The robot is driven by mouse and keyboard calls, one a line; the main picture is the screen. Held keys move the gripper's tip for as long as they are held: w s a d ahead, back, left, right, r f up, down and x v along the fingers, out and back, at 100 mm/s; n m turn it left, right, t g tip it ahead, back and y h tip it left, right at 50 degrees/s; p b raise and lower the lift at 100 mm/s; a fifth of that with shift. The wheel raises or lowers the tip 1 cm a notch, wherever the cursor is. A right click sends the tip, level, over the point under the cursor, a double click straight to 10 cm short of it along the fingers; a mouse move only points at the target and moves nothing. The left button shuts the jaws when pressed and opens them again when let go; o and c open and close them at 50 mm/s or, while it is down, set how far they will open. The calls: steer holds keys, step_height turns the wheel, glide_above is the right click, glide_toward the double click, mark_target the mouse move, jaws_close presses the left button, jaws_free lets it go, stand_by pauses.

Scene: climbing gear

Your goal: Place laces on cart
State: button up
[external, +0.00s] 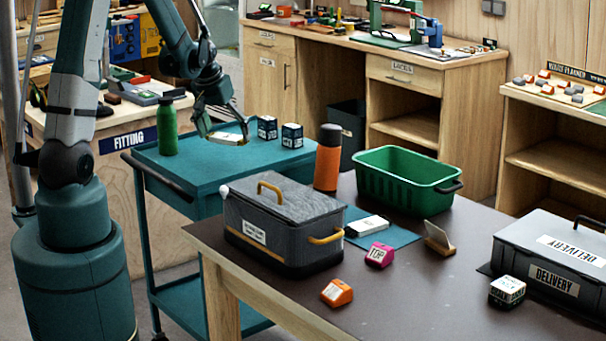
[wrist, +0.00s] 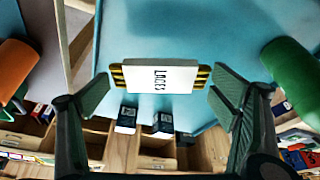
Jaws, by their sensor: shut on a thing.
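The laces are a white pack with yellow-and-black ends and a "LACES" label, seen in the wrist view (wrist: 160,77) and small in the external view (external: 228,139). My gripper (external: 226,133) is shut on the pack, with one finger at each end in the wrist view (wrist: 161,88). The cart (external: 190,178) is teal with a flat top and a lower shelf. The pack is over the cart's top, which fills the background in the wrist view (wrist: 205,35). I cannot tell whether the pack touches the top.
A green bottle (external: 167,126) stands on the cart's left part. Two small dark boxes (external: 267,128) (external: 292,136) stand at its far right. An orange bottle (external: 328,158) and a grey case (external: 280,225) are on the dark table nearby. The cart's middle is clear.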

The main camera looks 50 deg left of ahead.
mark_target(224, 138)
steer(key=shift+f, duration=1.6)
steer(key=shift+f, duration=0.1)
steer(key=shift+f+b, duration=0.5)
steer(key=shift+f, duration=1.5)
steer(key=shift+f, duration=0.2)
steer(key=o, duration=0.7)
steer(key=shift+r, duration=0.2)
steer(key=shift+p+v, duration=0.85)
steer(key=shift+v, duration=5.15)
steer(key=shift+s, duration=0.1)
